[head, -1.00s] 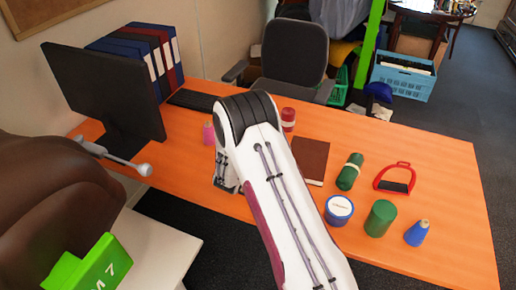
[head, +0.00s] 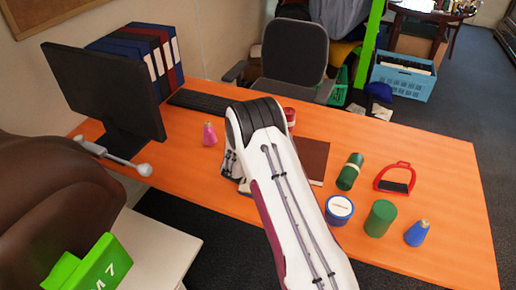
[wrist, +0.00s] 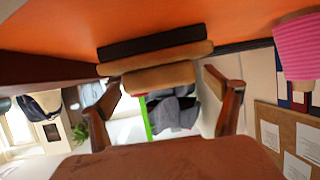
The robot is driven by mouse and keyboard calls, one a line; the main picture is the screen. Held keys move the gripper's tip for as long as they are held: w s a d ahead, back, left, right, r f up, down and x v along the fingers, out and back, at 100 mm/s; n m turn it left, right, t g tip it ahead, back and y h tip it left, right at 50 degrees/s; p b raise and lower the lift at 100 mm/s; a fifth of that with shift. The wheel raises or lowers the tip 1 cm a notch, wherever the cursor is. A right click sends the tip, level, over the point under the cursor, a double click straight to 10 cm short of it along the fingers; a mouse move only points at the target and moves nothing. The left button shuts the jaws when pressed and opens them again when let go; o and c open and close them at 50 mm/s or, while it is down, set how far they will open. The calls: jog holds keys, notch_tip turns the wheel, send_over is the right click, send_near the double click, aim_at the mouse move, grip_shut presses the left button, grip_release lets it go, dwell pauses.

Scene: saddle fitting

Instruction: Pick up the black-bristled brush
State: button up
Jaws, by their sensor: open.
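The brush shows in the wrist view, which looks upside down. Its black bristles (wrist: 150,42) rest against the orange table, and its wooden back (wrist: 155,57) and a narrower wooden grip (wrist: 152,78) face my gripper. My gripper (wrist: 163,84) is open, with one brown finger on each side of the grip. In the head view my arm hides the brush and most of the gripper.
A pink bottle (head: 209,134) stands left of my arm, and a brown book (head: 312,158) and red can (head: 290,117) lie close on its right. Green, blue and red items stand farther right. A monitor (head: 105,95) is at the left. The table's (head: 440,165) right part is clear.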

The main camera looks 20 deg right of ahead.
jog(key=c, duration=1.3)
jog(key=shift+r, duration=0.15)
jog(key=shift+r, duration=4.9)
